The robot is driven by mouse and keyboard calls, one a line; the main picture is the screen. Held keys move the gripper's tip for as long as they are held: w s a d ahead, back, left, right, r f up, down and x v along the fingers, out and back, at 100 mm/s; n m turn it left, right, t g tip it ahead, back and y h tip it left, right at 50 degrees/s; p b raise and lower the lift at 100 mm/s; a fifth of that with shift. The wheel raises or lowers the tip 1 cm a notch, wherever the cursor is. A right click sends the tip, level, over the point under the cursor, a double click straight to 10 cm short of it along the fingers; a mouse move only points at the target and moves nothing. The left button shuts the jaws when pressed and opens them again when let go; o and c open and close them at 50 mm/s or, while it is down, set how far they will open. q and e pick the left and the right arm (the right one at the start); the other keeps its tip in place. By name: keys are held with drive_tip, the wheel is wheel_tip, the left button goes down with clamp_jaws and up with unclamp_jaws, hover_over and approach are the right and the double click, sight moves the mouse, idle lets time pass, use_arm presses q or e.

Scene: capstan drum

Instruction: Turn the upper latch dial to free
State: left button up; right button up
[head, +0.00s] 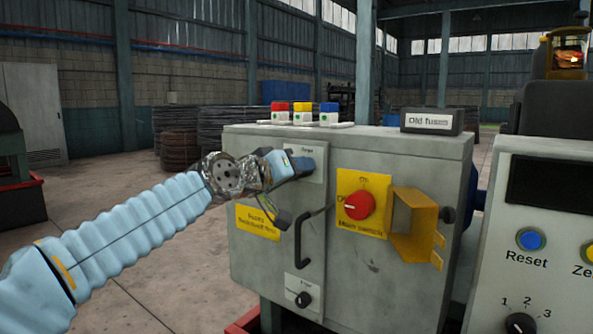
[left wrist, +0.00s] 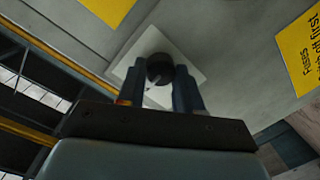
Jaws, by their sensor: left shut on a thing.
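The upper latch dial's pale plate (head: 318,152) is at the top of the grey cabinet door in the head view. The dial itself is hidden there by my left gripper (head: 302,165). In the left wrist view the round black dial (left wrist: 159,66) sits on its white plate (left wrist: 150,42), turned aslant in the picture. The blue fingers of my left gripper (left wrist: 161,78) are on either side of the dial and shut on it. I cannot read the dial's setting. My right gripper is not in view.
Below are a black door handle (head: 300,245) and the lower latch dial (head: 303,299). To the right are a red main switch (head: 359,205) and a yellow hinged guard (head: 412,222). Several coloured fuses and an "Old fuses" box (head: 431,121) sit on top.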

use_arm(q)
drive_tip(key=o, duration=1)
drive_tip(key=shift+o, duration=0.2)
drive_tip(key=b+v, duration=0.2)
drive_tip(key=v, duration=1.1)
drive_tip(key=shift+s+a+b, duration=0.2)
drive_tip(key=shift+s+b, duration=0.1)
drive_tip(key=shift+b, duration=0.05)
